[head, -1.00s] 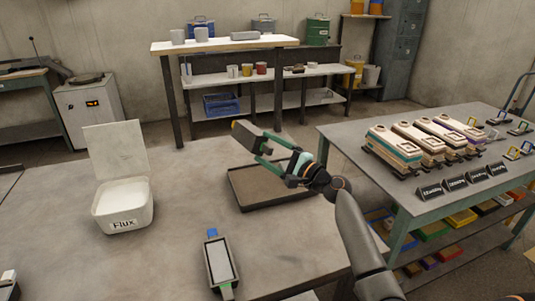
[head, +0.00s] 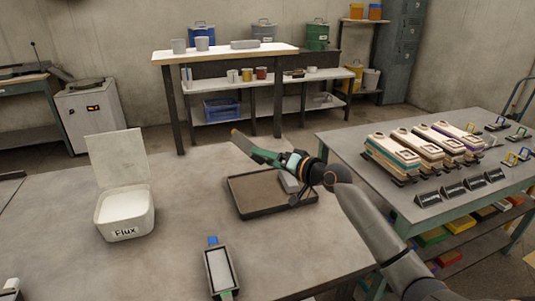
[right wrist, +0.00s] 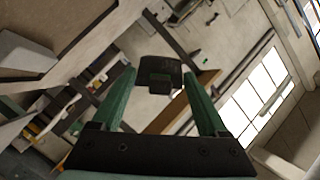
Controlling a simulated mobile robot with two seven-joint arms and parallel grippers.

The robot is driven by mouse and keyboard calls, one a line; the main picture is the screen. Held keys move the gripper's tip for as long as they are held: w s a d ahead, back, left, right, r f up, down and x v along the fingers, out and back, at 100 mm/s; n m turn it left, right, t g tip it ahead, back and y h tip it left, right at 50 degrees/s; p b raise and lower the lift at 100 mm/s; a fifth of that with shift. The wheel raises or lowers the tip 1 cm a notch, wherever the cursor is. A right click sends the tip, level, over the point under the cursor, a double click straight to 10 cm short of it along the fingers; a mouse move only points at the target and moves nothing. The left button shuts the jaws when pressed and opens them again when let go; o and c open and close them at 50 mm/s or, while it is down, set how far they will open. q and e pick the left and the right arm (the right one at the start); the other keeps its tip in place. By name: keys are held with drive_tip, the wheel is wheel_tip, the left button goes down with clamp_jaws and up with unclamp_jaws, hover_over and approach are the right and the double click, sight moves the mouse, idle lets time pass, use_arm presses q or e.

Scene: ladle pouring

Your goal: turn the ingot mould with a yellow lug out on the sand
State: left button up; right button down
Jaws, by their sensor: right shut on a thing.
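My right gripper (head: 244,140) is shut on the ingot mould, high over the back edge of the sand tray. The mould's yellow lug (head: 234,131) shows past the fingertips; the fingers hide most of its body. In the right wrist view a dark end of the mould (right wrist: 160,73) sits between the green fingers. The sand tray (head: 243,214) is a dark, shallow tray on the table. A light grey block (head: 290,182), seemingly an ingot, lies at the tray's right side, partly behind my gripper. My left gripper is out of view.
A mould with blue and green lugs (head: 220,269) stands in front of the tray. An open white Flux box (head: 124,212) stands to the left. The right-hand bench (head: 432,211) holds several coloured-banded blocks. The table between box and tray is clear.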

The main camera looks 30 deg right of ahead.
drive_tip(key=shift+r, duration=0.3)
drive_tip(key=n+p, duration=0.2)
drive_tip(key=n+h+p, duration=0.1)
drive_tip(key=p, duration=0.1)
drive_tip(key=shift+r+n+g+h, duration=0.2)
drive_tip(key=shift+n+g+h, duration=0.1)
drive_tip(key=shift+n, duration=0.1)
drive_tip(key=shift+f+n+h+p, duration=0.25)
drive_tip(key=shift+n+h+p, duration=0.05)
drive_tip(key=shift+n+p, duration=0.3)
drive_tip(key=shift+r+n+h+p, duration=0.15)
drive_tip(key=shift+n+h+p, duration=0.15)
drive_tip(key=shift+n+p, duration=0.45)
drive_tip(key=shift+n+h+p, duration=0.35)
drive_tip(key=shift+h+p, duration=0.05)
drive_tip(key=shift+p, duration=0.1)
drive_tip(key=shift+f, duration=0.25)
